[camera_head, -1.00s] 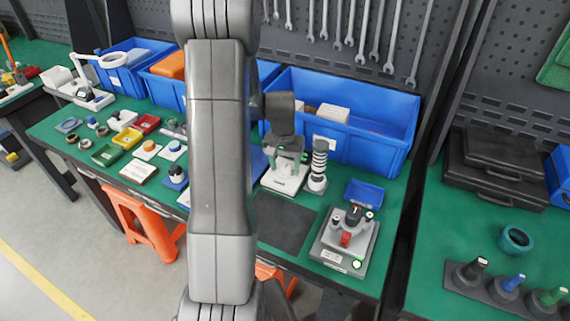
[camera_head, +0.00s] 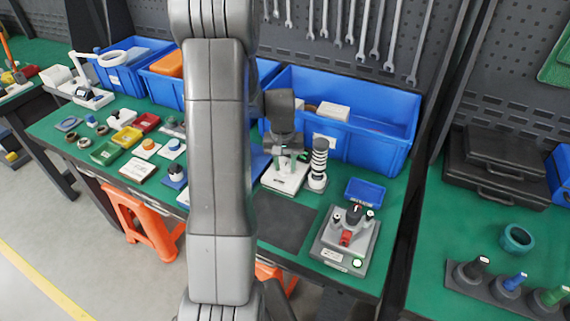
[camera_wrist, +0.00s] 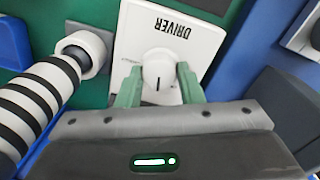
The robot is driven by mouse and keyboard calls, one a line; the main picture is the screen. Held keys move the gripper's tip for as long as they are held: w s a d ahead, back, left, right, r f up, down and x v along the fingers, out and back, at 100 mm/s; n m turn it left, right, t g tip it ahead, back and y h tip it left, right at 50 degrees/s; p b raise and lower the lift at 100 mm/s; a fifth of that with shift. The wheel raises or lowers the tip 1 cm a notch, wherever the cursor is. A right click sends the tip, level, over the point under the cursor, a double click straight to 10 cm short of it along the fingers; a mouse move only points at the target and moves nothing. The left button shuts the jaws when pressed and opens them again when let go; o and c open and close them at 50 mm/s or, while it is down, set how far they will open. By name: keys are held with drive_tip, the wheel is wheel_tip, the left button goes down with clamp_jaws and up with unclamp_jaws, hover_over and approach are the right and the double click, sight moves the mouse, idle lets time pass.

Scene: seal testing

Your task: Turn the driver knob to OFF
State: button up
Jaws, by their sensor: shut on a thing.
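The driver unit (camera_wrist: 203,45) is a white box labelled DRIVER, upside down in the wrist view. Its round white knob (camera_wrist: 158,67) has a dark pointer line and sits between the green fingers of my gripper (camera_wrist: 158,88). The fingers are shut on the knob from both sides. In the head view the driver unit (camera_head: 284,180) stands on the green bench, with my gripper (camera_head: 287,156) above it. Any OFF marking is hidden or too small to read.
A black-and-white striped cylinder (camera_head: 318,166) stands close beside the driver unit. A large blue bin (camera_head: 375,145) is behind it. A grey test fixture (camera_head: 328,251) with a red part and green button stands to the right. A dark mat (camera_head: 284,222) lies bare in front.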

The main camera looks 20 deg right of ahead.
sight(283, 166)
drive_tip(key=n+b, duration=0.1)
drive_tip(key=n, duration=0.4)
drive_tip(key=shift+n, duration=0.4)
idle(0.3)
drive_tip(key=o, duration=1)
drive_tip(key=shift+c, duration=0.2)
drive_tip(key=shift+r, duration=0.15)
wheel_tip(283, 166, up, 14)
drive_tip(key=shift+a+f, duration=0.2)
drive_tip(key=shift+a, duration=0.15)
